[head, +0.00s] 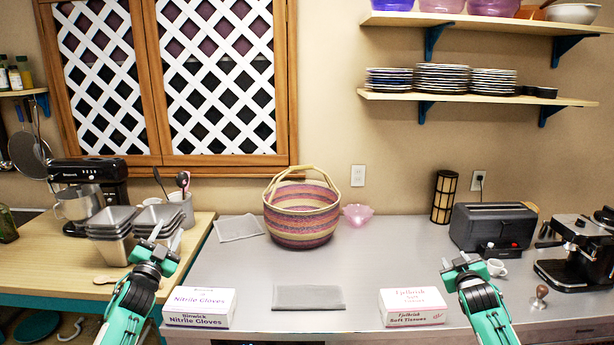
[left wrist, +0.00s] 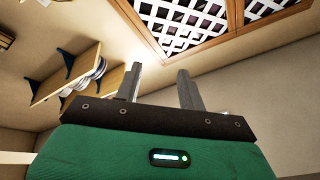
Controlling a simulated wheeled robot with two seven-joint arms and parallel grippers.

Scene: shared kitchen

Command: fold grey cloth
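A grey cloth (head: 308,297) lies flat near the counter's front edge, between two white boxes; it looks like a neat rectangle. A second, lighter grey cloth (head: 238,227) lies at the back left, beside the basket. My left gripper (head: 166,237) is raised at the left, near the metal tins and apart from both cloths. Its two fingers stand apart with nothing between them in the left wrist view (left wrist: 160,88). My right gripper (head: 458,262) is at the right, behind the tissue box, with its fingers apart and empty. Neither gripper touches a cloth.
A nitrile gloves box (head: 200,307) and a soft tissues box (head: 412,307) flank the front cloth. A toaster (head: 494,226) and espresso machine (head: 582,250) are at right. The counter's middle is clear.

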